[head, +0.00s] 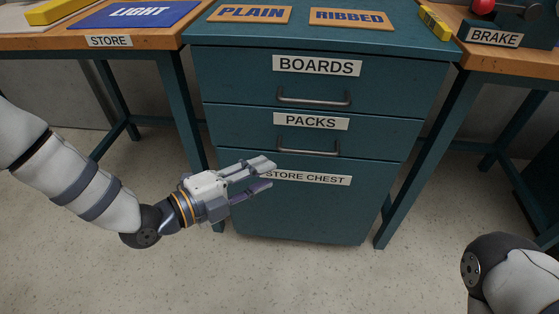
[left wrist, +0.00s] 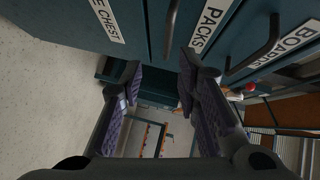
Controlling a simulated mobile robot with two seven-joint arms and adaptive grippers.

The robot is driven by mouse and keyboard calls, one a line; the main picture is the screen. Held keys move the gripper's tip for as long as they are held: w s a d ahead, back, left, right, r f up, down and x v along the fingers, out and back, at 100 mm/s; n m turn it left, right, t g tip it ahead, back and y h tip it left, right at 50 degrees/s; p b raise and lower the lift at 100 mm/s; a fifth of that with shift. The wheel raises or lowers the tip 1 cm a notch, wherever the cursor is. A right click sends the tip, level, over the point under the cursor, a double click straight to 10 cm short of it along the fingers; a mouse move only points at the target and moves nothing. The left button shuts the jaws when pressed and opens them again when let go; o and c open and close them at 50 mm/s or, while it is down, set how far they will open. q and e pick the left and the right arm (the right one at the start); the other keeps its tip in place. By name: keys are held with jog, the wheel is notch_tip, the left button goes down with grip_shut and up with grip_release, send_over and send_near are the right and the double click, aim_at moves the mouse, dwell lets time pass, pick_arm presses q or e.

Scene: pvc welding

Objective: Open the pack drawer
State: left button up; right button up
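The packs drawer (head: 231,123) is the middle front of a teal chest, labelled PACKS, and looks closed. Its grey bar handle (head: 308,151) sits below the label; it also shows as a dark bar in the left wrist view (left wrist: 171,28), just beyond the fingertips. My left gripper (head: 269,174) is low and left of that handle, in front of the STORE CHEST label, whose left end it partly hides. In the left wrist view its fingers (left wrist: 159,78) are apart with nothing between them. My right gripper is not in view; only part of the right arm shows.
The boards drawer (head: 225,75) with its own handle (head: 314,101) is above. PLAIN (head: 249,14) and RIBBED (head: 350,18) boards lie on the chest top. Benches labelled STORE (head: 109,41) and BRAKE (head: 494,37) flank it. The floor (head: 300,275) in front looks clear.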

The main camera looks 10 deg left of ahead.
aim_at(306, 151)
pick_arm(q)
jog(key=shift+m, duration=0.3)
jog(key=b+x, duration=0.1)
jog(key=x, duration=0.3)
jog(key=b+x, duration=0.1)
jog(key=x, duration=0.3)
jog(key=r+b+x, duration=0.1)
jog(key=x, duration=0.3)
jog(key=shift+w+d, duration=0.15)
jog(key=shift+w, duration=0.05)
jog(key=shift+r, duration=0.1)
grip_shut()
